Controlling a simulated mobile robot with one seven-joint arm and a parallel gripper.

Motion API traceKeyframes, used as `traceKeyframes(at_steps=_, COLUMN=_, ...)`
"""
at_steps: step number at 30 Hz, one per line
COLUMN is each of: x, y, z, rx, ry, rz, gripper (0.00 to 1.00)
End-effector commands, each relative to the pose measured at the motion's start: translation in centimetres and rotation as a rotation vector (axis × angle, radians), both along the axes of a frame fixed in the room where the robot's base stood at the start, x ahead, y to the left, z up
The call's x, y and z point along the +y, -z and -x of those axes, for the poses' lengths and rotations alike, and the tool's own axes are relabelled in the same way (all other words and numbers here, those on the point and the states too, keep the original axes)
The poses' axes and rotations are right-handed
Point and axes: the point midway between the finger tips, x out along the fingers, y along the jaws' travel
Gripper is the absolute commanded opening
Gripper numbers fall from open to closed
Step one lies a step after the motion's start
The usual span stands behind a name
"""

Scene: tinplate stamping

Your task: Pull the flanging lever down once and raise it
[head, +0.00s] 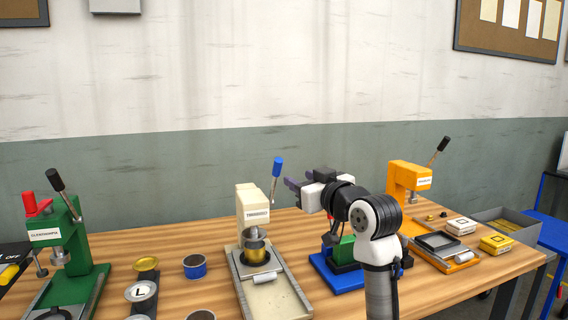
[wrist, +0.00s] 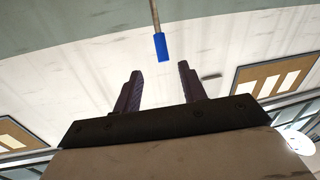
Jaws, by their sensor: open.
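A cream press (head: 252,205) stands mid-table, with a lever rising at its right side that ends in a blue grip (head: 278,167). Its label is too small to read surely. The lever is up, leaning slightly right. A gold tin (head: 256,254) sits under the press head. My gripper (head: 290,185) is open and empty, just right of the lever and a little below the blue grip in the head view. In the wrist view, the blue grip (wrist: 161,47) shows beyond the fingertips (wrist: 160,70), in line with the gap between them, and not between the fingers.
A green press (head: 62,235) with a black-tipped lever stands at left, and a yellow press (head: 408,180) at right. Tins, including a blue one (head: 195,266), stand left of the cream press. A blue-based device (head: 335,272) is partly hidden behind my arm. The air around the blue grip looks clear.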

Motion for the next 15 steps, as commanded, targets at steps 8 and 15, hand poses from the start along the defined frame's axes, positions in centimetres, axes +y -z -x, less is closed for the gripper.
traceKeyframes(at_steps=8, x=2.2, y=-0.2, z=-3.9, rx=0.004, ry=-0.003, rz=0.001, gripper=0.41)
traceKeyframes(at_steps=15, x=4.5, y=-0.2, z=-8.4, rx=0.002, ry=-0.001, rz=0.0, gripper=0.41)
